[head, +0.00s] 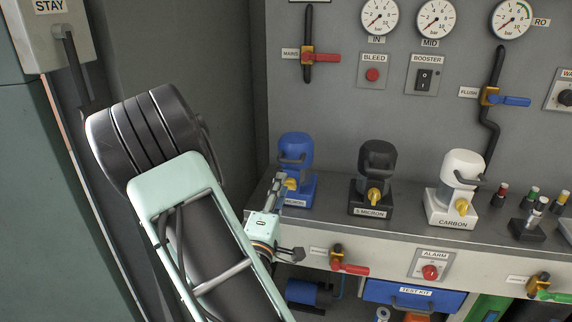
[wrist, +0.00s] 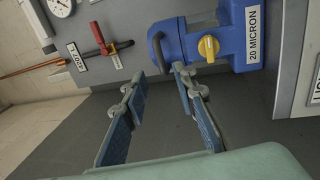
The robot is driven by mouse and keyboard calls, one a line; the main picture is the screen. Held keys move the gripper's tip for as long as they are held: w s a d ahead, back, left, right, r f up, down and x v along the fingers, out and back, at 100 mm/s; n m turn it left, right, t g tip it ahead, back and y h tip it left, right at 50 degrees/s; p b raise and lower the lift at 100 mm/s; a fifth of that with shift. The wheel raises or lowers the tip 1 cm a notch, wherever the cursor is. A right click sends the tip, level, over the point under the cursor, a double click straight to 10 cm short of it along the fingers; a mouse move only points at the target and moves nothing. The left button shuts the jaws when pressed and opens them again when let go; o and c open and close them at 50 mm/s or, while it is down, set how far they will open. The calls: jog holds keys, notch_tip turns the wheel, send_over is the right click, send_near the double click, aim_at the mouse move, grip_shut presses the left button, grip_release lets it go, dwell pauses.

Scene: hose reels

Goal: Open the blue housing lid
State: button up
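The blue housing stands on the counter in the head view, with a rounded blue lid (head: 296,146) that looks closed and has a dark handle (head: 293,160). The wrist view shows the housing (wrist: 212,44) lying sideways in the picture, with its "20 MICRON" label, a yellow knob (wrist: 208,46) and the dark handle (wrist: 158,50). My gripper (head: 287,219) is open and empty, in front of and below the housing in the head view. In the wrist view the gripper (wrist: 158,74) has its fingertips spread, with the handle just beyond them and apparently not touched.
A black housing (head: 375,165) and a white housing (head: 459,185) stand to the right on the counter. A red-handled valve (head: 350,268) and a blue test kit drawer (head: 412,294) are below its front edge. The panel carries gauges and a red-handled mains valve (head: 320,57).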

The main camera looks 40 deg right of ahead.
aim_at(289, 161)
jog(key=b+x, duration=0.3)
jog(key=x, duration=0.7)
jog(key=shift+w+d+r, duration=0.1)
jog(key=shift+w+d, duration=0.05)
jog(key=shift+w, duration=0.05)
jog(key=shift+c, duration=0.3)
grip_shut()
